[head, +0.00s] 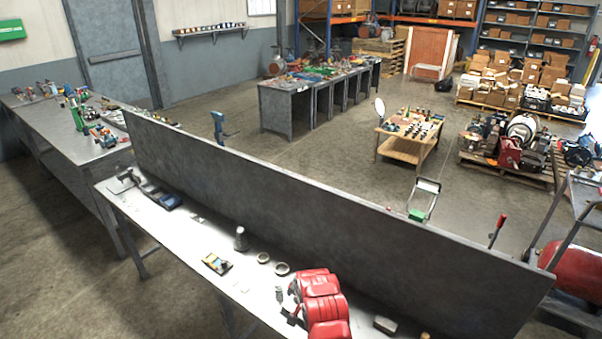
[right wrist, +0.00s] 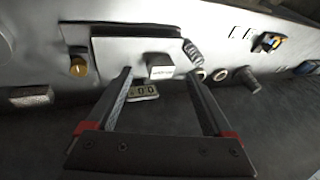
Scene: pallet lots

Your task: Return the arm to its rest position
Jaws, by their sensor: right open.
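My right gripper (right wrist: 160,74) is open, its two dark fingers spread apart over the bench in the right wrist view. A small grey block with a label (right wrist: 161,66) shows between the fingertips; I cannot tell whether anything touches it. A small number counter (right wrist: 142,91) lies just below it, partly beside the left finger. A pale flat plate (right wrist: 110,52) lies behind them, with a coil spring (right wrist: 193,52) at its right. In the head view a red housing, which looks like my right arm, covers part of the bench. My left gripper is not in view.
The bench (head: 190,232) has a tall grey back panel (head: 300,185). On it are a dark cylinder (head: 241,239), two rings (head: 272,263), a yellow-and-blue device (head: 217,264) and a grey block (head: 385,324). A wooden table (head: 398,150) and open floor lie beyond.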

